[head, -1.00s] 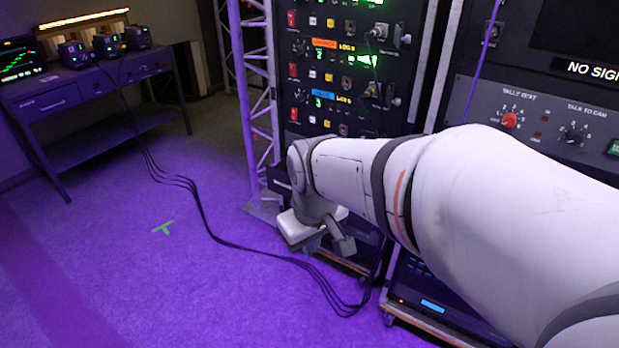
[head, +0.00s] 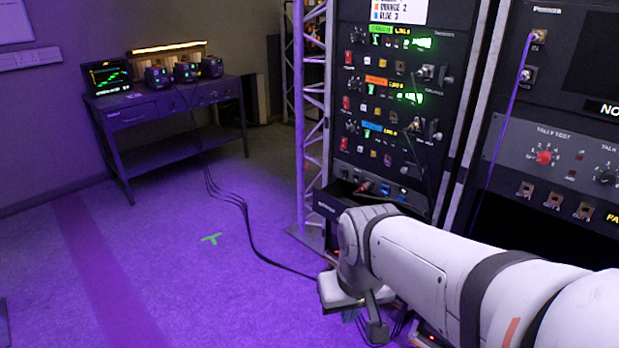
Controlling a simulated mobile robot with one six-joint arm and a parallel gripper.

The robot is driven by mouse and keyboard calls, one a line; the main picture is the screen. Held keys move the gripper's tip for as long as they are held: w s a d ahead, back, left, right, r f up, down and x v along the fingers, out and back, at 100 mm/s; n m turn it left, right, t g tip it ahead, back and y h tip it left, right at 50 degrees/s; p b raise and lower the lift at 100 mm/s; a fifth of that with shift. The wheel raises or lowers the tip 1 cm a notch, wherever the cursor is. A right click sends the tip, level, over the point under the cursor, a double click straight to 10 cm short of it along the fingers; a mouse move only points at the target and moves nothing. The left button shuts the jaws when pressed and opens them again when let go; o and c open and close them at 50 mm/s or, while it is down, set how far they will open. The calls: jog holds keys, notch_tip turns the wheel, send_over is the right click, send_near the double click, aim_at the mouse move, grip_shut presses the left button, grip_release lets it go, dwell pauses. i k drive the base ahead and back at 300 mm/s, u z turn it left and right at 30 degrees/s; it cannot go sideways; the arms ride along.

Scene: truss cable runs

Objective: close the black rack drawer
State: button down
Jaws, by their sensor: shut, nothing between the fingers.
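The black rack drawer (head: 327,206) juts out from the lower part of the left rack in the head view, so it stands open. Small red and blue items show at its inner end. My wrist covers the right part of its front. My gripper (head: 374,326) is below and in front of the drawer, low over the floor, and points down. Its fingers are small and dark here; they are shut and hold nothing. I see a gap between the gripper and the drawer front.
The left rack (head: 390,110) carries several lit units. A second rack (head: 540,165) stands to its right. A truss (head: 311,120) rises just left of the drawer. Black cables (head: 245,225) run over the floor from a desk (head: 170,110).

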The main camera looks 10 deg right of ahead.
aim_at(330, 202)
jog(key=z, duration=0.1)
jog(key=i, duration=1.2)
jog(key=z, duration=0.55)
